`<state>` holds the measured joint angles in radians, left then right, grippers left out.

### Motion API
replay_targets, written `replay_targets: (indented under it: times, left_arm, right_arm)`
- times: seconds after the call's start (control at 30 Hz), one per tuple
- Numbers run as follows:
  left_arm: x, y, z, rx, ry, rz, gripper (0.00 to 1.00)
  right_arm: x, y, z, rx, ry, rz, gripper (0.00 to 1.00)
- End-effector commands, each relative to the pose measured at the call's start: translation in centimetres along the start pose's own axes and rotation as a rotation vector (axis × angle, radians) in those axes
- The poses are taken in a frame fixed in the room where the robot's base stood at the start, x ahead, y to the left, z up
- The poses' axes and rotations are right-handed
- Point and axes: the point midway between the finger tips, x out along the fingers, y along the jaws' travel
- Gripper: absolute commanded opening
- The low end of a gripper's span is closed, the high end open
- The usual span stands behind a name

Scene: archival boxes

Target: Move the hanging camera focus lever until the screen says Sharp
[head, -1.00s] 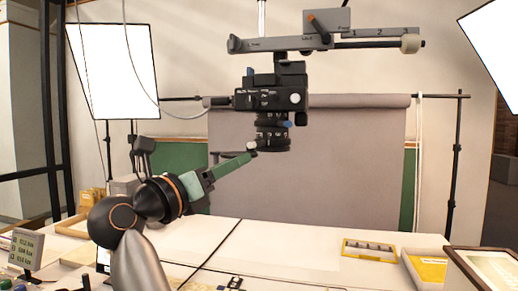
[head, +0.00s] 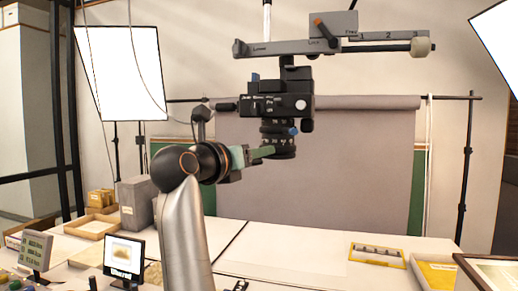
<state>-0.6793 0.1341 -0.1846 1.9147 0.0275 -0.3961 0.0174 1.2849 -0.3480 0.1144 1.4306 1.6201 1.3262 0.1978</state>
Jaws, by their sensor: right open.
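The hanging camera (head: 272,106) points down from an overhead bar, with its ringed black lens (head: 282,138) below the body. The focus lever at the lens's lower left is not clearly visible; my gripper covers that area. My right gripper (head: 266,152) is open, its green fingers reaching to the lens's lower left edge. I cannot tell whether they touch it. The small screen (head: 125,256) at lower left shows a blurry picture and a word that looks like "Blurred". My left gripper is out of view.
The overhead bar (head: 340,47) crosses above the camera. A yellow frame (head: 377,254) and a tray (head: 436,272) lie at right. The white table's middle is mostly clear.

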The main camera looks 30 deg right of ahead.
Motion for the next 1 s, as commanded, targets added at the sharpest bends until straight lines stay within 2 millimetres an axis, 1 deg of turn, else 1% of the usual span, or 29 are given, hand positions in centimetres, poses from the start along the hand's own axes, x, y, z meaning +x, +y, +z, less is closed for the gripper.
replay_targets:
  times: [0.03,0.17,0.43,0.47,0.87,1.0]
  left_arm:
    - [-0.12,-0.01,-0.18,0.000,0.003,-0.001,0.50]
    - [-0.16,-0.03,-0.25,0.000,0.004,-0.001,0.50]
    - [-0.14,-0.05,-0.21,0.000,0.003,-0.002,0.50]
    - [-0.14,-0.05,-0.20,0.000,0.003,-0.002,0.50]
    - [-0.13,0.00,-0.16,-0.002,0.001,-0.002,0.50]
    - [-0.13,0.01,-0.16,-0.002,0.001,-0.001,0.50]
  right_arm:
    - [0.58,-0.07,0.09,-0.001,0.000,-0.003,0.47]
    - [1.26,-0.03,0.05,-0.001,-0.001,-0.001,0.47]
    - [1.38,-0.01,0.01,0.000,-0.001,0.000,0.47]
    - [1.37,-0.02,0.01,0.000,-0.001,0.000,0.45]
    - [1.33,-0.02,0.01,0.000,-0.001,0.000,0.00]
    - [1.33,-0.02,0.01,0.000,-0.001,0.000,0.00]
